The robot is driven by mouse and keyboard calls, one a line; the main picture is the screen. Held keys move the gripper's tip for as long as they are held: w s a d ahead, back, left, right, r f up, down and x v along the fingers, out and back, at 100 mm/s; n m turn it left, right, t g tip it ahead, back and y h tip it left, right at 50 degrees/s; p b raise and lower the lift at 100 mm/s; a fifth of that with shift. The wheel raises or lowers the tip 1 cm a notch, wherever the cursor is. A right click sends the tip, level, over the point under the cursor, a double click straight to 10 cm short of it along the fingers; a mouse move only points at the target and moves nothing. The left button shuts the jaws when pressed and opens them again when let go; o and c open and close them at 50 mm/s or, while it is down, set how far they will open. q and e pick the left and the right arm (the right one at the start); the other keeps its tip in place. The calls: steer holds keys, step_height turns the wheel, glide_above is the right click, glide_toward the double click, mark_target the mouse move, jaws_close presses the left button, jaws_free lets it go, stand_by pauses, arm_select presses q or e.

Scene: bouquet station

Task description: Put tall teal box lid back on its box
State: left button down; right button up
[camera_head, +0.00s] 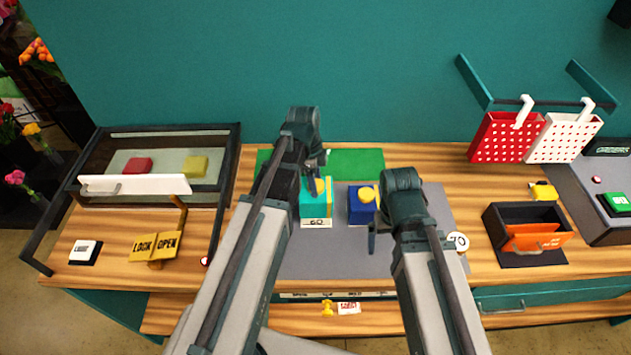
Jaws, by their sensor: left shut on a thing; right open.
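The tall teal box (312,211) stands on the grey mat behind my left forearm, with a white label on its front foot. A yellow knob (320,186) shows at its top, on what looks like the teal lid. My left gripper (315,184) is at that knob, pointing down and shut on it. The arm and fingers hide part of the top, so I cannot tell whether the lid sits flush or slightly raised. My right gripper (378,238) is open and empty, in front of the blue box.
A blue box (359,208) with a yellow knob stands just right of the teal box. A green mat (357,163) lies behind. A black bin (511,226) with an orange front is at right, and a glass-topped case (112,143) at left. The grey mat (318,262) is clear in front.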

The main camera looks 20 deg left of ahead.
arm_select(q)
steer(key=shift+f+b, duration=1.6)
steer(key=shift+f, duration=0.05)
stand_by(1.8)
steer(key=shift+c, duration=0.4)
jaws_free()
stand_by(0.3)
step_height(320, 180, up, 8)
steer(key=p, duration=0.8)
steer(key=shift+r, duration=0.1)
steer(key=shift+f, duration=0.2)
stand_by(0.3)
